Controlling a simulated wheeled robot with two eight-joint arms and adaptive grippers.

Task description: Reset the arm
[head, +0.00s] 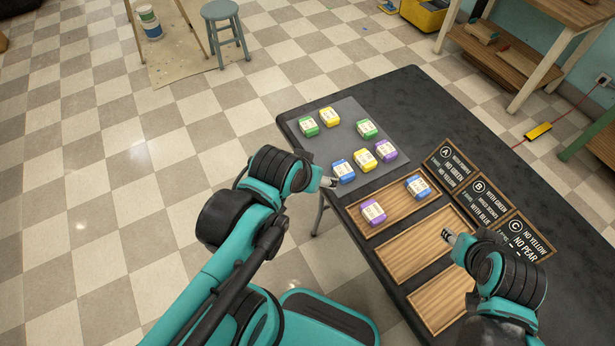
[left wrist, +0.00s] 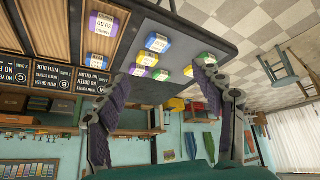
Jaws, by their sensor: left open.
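My left gripper (head: 328,183) is beside the near edge of the grey mat (head: 348,108), close to a blue soap (head: 344,171). In the left wrist view its fingers (left wrist: 163,72) are spread with nothing between them. My right gripper (head: 447,236) is over the wooden trays at the right; its jaws are too small to judge. The mat also holds two green soaps, two yellow soaps and a purple soap (head: 386,150). The tray by sign A (head: 400,207) holds a purple soap (head: 373,211) and a blue soap (head: 418,186).
The middle tray (head: 408,257) and the nearest tray (head: 440,302) look empty, partly hidden by my right arm. Open floor lies left of the table.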

